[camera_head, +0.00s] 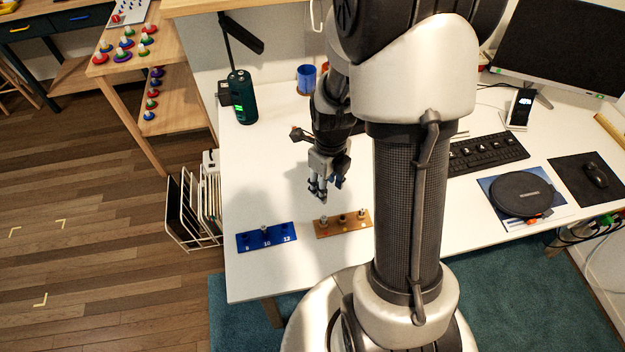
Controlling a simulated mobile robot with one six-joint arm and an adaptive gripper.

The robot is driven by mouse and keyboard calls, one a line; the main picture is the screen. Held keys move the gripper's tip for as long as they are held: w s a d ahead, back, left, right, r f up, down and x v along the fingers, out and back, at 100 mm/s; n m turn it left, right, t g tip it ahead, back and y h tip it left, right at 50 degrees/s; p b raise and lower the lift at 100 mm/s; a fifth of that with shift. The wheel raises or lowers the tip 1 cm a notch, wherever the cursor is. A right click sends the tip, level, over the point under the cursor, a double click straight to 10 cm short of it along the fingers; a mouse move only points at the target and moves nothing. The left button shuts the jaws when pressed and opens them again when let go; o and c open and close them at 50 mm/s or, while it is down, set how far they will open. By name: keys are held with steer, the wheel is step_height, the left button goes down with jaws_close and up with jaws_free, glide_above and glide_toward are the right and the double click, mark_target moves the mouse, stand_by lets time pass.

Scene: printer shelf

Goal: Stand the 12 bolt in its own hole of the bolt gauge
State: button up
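The blue bolt gauge (251,246) lies near the front left of the white table, marked 8, 10 and 12 from left to right. A small light-topped piece, seemingly a bolt (264,230), stands at its middle position. The 12 position (286,231) looks dark and empty. An orange-brown block (333,233) to the right of the gauge bears small upright bolts (325,222); I cannot tell which is the 12 bolt. My gripper (327,192) points down above the table, behind the block and apart from it. Its fingers are spread, with nothing visible between them.
A dark green device (242,97) and a blue cup (307,78) stand at the back. The table around the gauge is clear. My arm hides the table's middle.

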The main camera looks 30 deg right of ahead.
steer(key=f, duration=0.1)
steer(key=b, duration=0.4)
glide_above(324, 218)
steer(key=shift+m, duration=0.3)
steer(key=f, duration=1.1)
steer(key=shift+d, duration=0.2)
steer(key=shift+w+a+f+b, duration=0.1)
steer(key=shift+f+b, duration=0.55)
steer(key=shift+f, duration=0.85)
steer(key=shift+a+f+b, duration=0.1)
steer(key=shift+f+b, duration=0.55)
steer(key=shift+f, duration=0.85)
jaws_close()
